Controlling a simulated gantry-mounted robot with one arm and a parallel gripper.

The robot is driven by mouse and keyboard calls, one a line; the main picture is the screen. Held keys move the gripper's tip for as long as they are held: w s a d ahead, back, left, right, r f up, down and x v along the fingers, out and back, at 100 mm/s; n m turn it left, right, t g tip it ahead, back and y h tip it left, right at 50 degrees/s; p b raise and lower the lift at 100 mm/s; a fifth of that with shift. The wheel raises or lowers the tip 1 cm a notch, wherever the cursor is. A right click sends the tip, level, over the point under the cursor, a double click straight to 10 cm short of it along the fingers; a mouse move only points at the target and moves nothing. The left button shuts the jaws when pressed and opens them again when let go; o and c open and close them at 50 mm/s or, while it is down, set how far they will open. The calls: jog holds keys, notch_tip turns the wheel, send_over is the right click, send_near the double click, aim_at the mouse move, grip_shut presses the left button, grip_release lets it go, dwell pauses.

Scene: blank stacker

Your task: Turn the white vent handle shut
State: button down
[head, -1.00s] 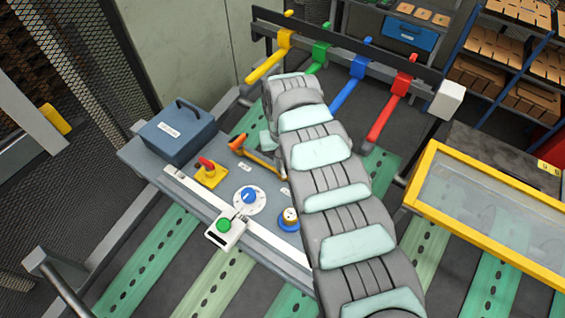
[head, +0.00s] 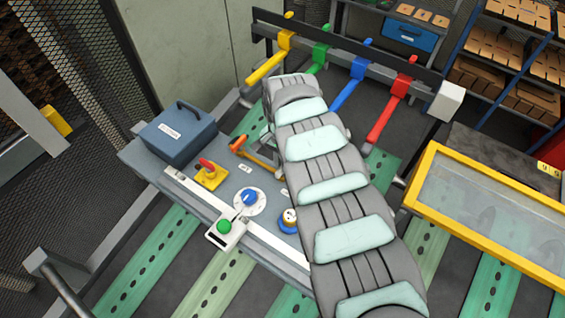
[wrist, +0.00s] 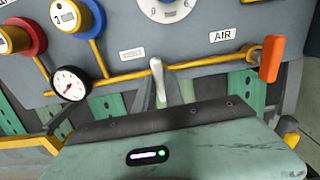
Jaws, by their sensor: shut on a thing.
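The white vent handle (wrist: 157,76) stands up in the middle of the wrist view, in front of the yellow pipe. My gripper (wrist: 166,96) is at its lower part and shut on it. The gripper's teal body fills the bottom of the wrist view and hides most of the fingers and the handle's lower end. In the head view my arm covers the gripper and the white handle.
An orange handle (wrist: 271,60) is on the pipe to the right, by the AIR label (wrist: 223,35). A round gauge (wrist: 70,84) hangs left. The control panel (head: 150,158) carries a blue dial (head: 249,197), a red-handled switch (head: 207,165) and a blue case (head: 178,133).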

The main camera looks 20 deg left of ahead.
dwell(0.4)
jog(key=c, duration=1.4)
grip_release()
jog(key=shift+c, duration=0.2)
jog(key=shift+r, duration=0.1)
notch_tip(320, 180, up, 11)
jog(key=b, duration=0.3)
